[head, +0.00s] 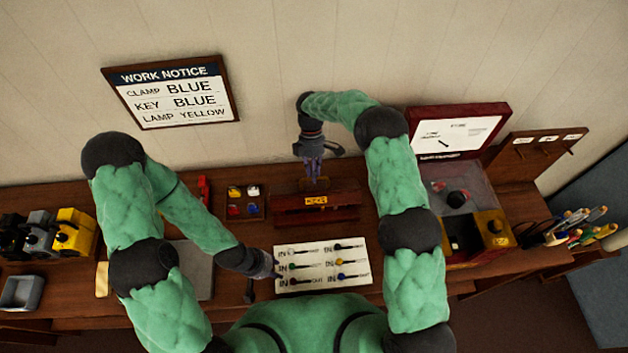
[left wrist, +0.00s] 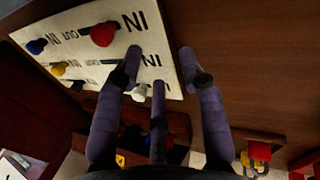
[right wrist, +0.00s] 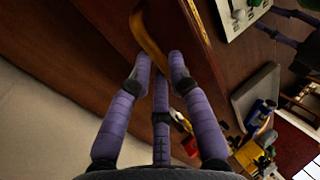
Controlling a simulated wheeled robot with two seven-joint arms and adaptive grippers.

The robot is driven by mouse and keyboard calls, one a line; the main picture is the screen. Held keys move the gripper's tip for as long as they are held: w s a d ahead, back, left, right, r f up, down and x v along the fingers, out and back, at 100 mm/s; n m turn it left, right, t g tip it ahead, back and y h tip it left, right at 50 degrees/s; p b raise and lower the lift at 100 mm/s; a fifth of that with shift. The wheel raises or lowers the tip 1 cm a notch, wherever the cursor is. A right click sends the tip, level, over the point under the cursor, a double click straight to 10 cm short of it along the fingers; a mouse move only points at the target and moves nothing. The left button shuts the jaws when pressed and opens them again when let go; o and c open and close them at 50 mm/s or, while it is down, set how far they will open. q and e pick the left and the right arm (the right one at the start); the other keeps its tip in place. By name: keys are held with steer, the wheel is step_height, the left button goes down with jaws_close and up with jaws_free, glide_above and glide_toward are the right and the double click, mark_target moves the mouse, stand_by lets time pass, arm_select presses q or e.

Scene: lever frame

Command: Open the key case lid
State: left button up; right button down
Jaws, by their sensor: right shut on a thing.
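The key case (head: 290,205) is a dark red-brown wooden box with a yellow KEYS label, at the back middle of the bench. My right gripper (head: 314,178) points down at it from the wall side. In the right wrist view the fingers (right wrist: 160,62) are close together at a curved brass-coloured strip (right wrist: 149,38) on the red-brown wood, and are shut on it. How far the lid is raised I cannot tell. My left gripper (head: 272,268) is low beside the white lever panel (head: 320,286). In the left wrist view its fingers (left wrist: 159,58) are apart, near a white knob (left wrist: 140,93).
A work notice (head: 172,92) hangs on the wall. A tray of coloured pieces (head: 243,202) stands left of the case. An open red box (head: 470,225) is at the right, with tools (head: 578,228) beyond. Yellow and dark clamps (head: 72,232) stand at the far left.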

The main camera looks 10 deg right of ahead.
steer(key=shift+s+f, duration=0.1)
steer(key=shift+f, duration=0.5)
steer(key=c, duration=1.2)
jaws_free()
steer(key=shift+o, duration=0.3)
steer(key=shift+w, duration=0.2)
steer(key=shift+r, duration=0.25)
steer(key=v, duration=0.7)
steer(key=shift+w, duration=0.15)
